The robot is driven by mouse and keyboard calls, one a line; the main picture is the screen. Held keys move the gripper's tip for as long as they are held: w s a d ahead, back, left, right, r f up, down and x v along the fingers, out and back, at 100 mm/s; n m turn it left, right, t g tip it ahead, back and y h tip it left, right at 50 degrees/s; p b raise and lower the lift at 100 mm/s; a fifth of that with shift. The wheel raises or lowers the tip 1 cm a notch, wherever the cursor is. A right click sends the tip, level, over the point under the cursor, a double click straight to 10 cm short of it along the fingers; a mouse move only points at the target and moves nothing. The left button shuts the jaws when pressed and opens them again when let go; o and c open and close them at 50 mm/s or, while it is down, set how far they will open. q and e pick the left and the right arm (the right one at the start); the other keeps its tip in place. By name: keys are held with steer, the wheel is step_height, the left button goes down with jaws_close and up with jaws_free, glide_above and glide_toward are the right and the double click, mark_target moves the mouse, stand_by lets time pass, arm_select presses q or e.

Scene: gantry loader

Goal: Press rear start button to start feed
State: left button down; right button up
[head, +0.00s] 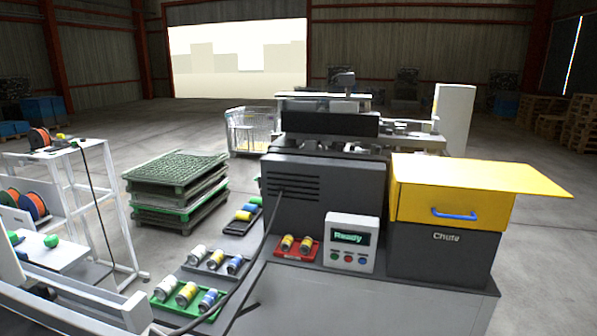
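A white control box (352,222) stands on the dark machine table, in front of the grey machine. Its screen (348,237) reads "Ready" in green. Below the screen is a row of small buttons: a green one (335,256), a red one (348,258) and a blue one (362,259). No button is visibly labelled as a rear start button, and the back of the box is hidden. The gantry machine (325,185) stands behind the box. Neither of my grippers shows in the head view, and nothing touches the box.
Right of the box is a dark chute box (440,255) with a yellow cover and blue handle. A red tray (296,254) with small cylinders lies left of it. A black cable (262,245) crosses the table's left side. Green pallets (175,185) and a white rack (85,190) stand left.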

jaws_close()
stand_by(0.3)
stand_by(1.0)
